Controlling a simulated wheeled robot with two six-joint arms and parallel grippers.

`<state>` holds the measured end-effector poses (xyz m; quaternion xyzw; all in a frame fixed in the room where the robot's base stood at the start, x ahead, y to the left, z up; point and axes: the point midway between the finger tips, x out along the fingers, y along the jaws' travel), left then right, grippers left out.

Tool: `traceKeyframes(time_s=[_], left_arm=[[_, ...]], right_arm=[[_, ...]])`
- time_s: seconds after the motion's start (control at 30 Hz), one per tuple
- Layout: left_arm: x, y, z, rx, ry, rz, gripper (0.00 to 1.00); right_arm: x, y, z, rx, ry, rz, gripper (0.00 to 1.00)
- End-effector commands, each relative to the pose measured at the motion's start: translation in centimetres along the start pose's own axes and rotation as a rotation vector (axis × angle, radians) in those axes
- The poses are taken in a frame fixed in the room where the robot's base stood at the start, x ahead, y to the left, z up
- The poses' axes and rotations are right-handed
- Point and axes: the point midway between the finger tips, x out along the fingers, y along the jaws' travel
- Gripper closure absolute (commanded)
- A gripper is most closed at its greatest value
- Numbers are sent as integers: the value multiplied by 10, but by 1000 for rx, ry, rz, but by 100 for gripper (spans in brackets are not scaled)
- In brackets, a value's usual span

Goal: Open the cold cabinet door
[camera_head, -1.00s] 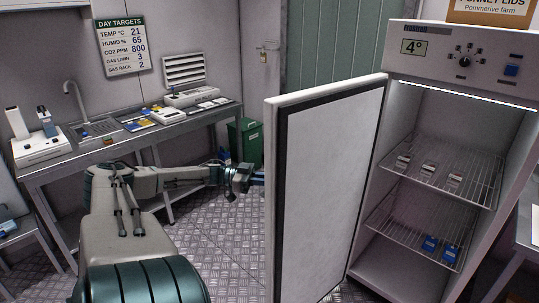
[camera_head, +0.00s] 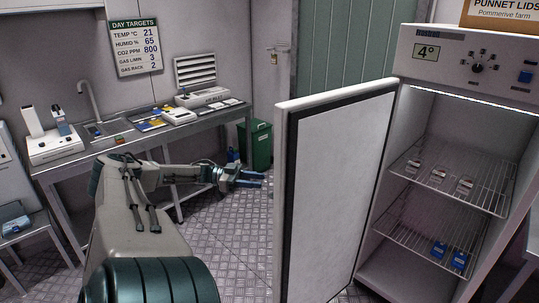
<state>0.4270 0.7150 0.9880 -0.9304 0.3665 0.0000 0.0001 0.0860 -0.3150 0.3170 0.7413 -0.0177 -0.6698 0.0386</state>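The cold cabinet (camera_head: 384,240) stands at the right with its white door (camera_head: 335,185) swung wide open toward the left. The door's inner face and dark seal face me. Inside, two wire shelves (camera_head: 455,185) hold small labelled packs. My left gripper (camera_head: 262,179) is just left of the door's free edge, apart from it in the picture. Its two blue fingers are spread with a gap and nothing between them. The door's outer face and handle are hidden. My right gripper is not in view.
A steel bench (camera_head: 150,148) with a sink and instruments runs along the left wall. A green bin (camera_head: 262,146) stands behind my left gripper. The patterned floor (camera_head: 235,235) between bench and door is clear.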

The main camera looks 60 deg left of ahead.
Motion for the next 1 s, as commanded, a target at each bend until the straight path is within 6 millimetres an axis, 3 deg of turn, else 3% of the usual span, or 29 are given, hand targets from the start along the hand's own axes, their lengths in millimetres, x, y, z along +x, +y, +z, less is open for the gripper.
traceKeyframes(time_s=[0.1, 0.23, 0.87, 1.0], left_arm=[[-18, 0, 1, 1, -3, -2, 64], [-29, 0, 0, 1, -1, -1, 64], [-31, 0, 0, 0, 0, 0, 64], [-37, -1, 16, 6, -4, -47, 64]], right_arm=[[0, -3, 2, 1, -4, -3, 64], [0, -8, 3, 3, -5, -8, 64], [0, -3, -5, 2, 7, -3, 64], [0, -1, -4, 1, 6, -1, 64]])
